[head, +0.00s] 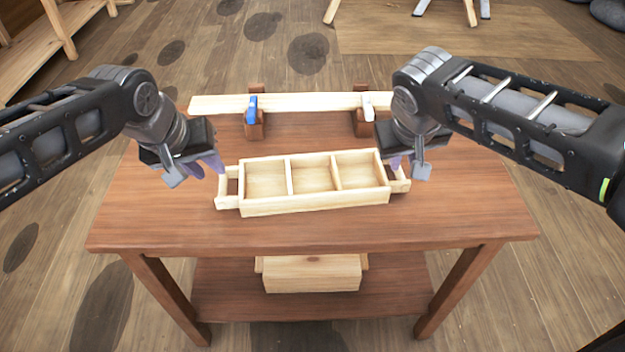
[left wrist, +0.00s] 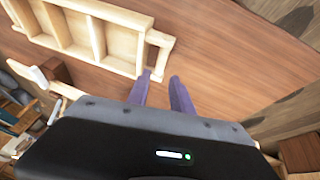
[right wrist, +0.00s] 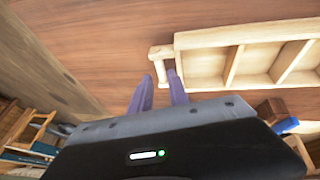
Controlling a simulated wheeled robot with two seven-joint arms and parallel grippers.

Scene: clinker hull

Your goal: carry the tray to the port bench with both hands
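The tray (head: 315,203) is pale wood with three empty compartments and a handle frame at each end. It lies on the brown workbench (head: 460,205). My left gripper (head: 212,167) is open above and just beside the tray's left handle (head: 222,187). In the left wrist view, that handle (left wrist: 163,42) lies just past the parted purple fingertips (left wrist: 160,77). My right gripper (head: 403,163) is open at the right handle (head: 401,184), partly hiding it. In the right wrist view, the fingertips (right wrist: 160,76) are parted near that handle (right wrist: 161,52); I cannot tell whether they straddle it.
A long pale plank (head: 310,102) rests behind the tray on brown supports, with a blue clamp (head: 252,108) and a white one (head: 368,106). A wooden box (head: 312,273) sits on the lower shelf. Another bench (head: 62,40) stands far left. Floor around the workbench is mostly clear.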

